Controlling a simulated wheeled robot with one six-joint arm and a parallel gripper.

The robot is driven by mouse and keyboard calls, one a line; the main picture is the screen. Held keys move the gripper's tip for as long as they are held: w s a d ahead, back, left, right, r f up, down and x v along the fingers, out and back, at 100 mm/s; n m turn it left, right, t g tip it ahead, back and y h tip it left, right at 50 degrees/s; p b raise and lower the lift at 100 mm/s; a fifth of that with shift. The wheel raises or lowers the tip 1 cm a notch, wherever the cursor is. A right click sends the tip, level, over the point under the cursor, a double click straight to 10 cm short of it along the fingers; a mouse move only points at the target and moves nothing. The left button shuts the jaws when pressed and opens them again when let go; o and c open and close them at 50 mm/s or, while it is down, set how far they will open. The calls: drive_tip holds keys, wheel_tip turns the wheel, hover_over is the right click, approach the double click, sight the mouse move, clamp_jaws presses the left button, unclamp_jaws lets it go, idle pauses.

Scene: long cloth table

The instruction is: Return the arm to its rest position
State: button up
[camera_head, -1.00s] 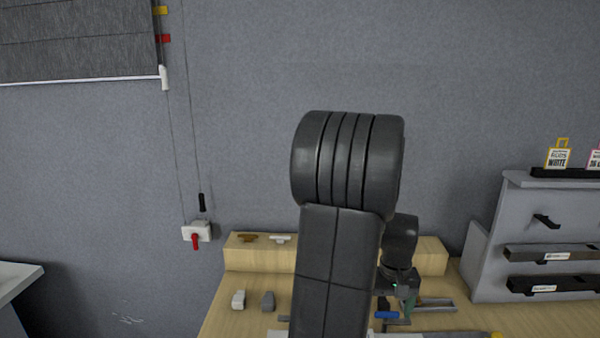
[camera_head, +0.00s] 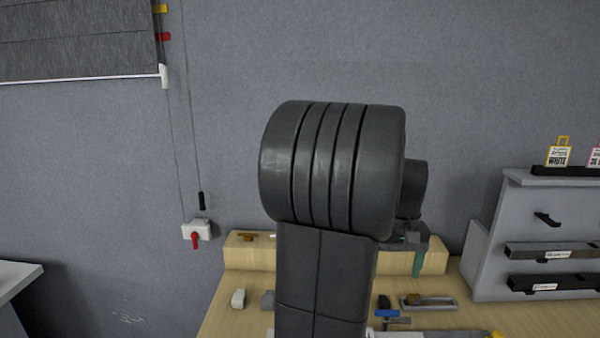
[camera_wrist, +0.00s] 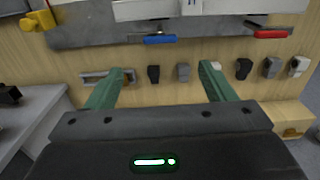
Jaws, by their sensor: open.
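My arm fills the middle of the head view, with its large dark joint in front of the wall. My gripper (camera_head: 417,258) shows partly behind it, above the back of the table, with a green finger pointing down. In the wrist view my gripper (camera_wrist: 160,68) has its two green fingers wide apart. Nothing is held between them. The wooden table (camera_head: 222,315) lies below, and the gripper appears clear of it. Much of the table is hidden behind my arm in the head view.
A white block (camera_head: 238,298) and a grey block (camera_head: 268,299) stand at the left of the table. A grey shelf unit (camera_head: 500,230) stands right. A red-handled tool (camera_wrist: 270,34) shows in the wrist view.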

sight(387, 310)
wheel_tip(387, 310, down, 12)
drive_tip(key=shift+r+p, duration=0.25)
drive_tip(key=shift+p, duration=0.1)
drive_tip(key=m, duration=0.4)
drive_tip(key=shift+r, duration=0.1)
drive_tip(key=m, duration=0.4)
drive_tip(key=shift+m, duration=0.4)
drive_tip(key=m, duration=0.4)
drive_tip(key=shift+m, duration=0.3)
drive_tip(key=m, duration=0.4)
drive_tip(key=shift+m, duration=0.4)
drive_tip(key=shift+p, duration=0.3)
